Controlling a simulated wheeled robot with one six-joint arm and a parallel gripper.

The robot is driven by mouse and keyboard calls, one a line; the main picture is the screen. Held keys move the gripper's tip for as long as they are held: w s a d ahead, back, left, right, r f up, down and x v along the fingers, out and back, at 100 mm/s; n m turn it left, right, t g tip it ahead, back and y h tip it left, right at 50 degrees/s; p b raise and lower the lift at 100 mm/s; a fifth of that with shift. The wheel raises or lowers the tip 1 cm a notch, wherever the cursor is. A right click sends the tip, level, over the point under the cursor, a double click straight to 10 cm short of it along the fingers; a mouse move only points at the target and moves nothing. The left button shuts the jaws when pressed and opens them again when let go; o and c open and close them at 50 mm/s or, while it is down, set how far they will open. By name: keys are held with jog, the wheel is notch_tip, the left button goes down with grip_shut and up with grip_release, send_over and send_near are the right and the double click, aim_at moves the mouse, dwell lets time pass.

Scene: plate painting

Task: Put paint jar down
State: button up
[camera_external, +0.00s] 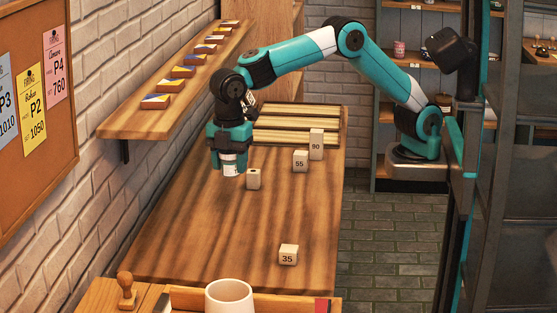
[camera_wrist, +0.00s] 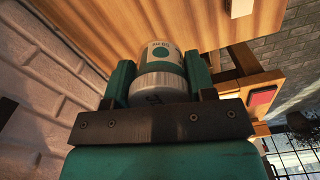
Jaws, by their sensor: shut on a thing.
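The paint jar (camera_external: 232,165) is a small white cylinder with a label. My gripper (camera_external: 230,152) is shut on it, over the left part of the wooden table (camera_external: 200,235) near the brick wall. In the wrist view the jar (camera_wrist: 162,70) sits between the two green fingers of my gripper (camera_wrist: 160,82), and its label shows a green dot. I cannot tell whether the jar's bottom touches the table.
A small numbered block (camera_external: 253,179) stands just right of the jar. Blocks marked 55 (camera_external: 300,161), 90 (camera_external: 316,145) and 35 (camera_external: 288,255) also stand on the table. A slatted rack (camera_external: 295,123) lies behind. A wall shelf (camera_external: 130,122) runs along the left. The table's front middle is clear.

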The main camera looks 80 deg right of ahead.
jog(key=d+r, duration=0.2)
jog(key=d, duration=0.3)
jog(key=n+p, duration=0.2)
send_over(243, 216)
notch_tip(243, 216, down, 15)
jog(key=shift+s+r, duration=0.1)
jog(key=shift+f, duration=2.6)
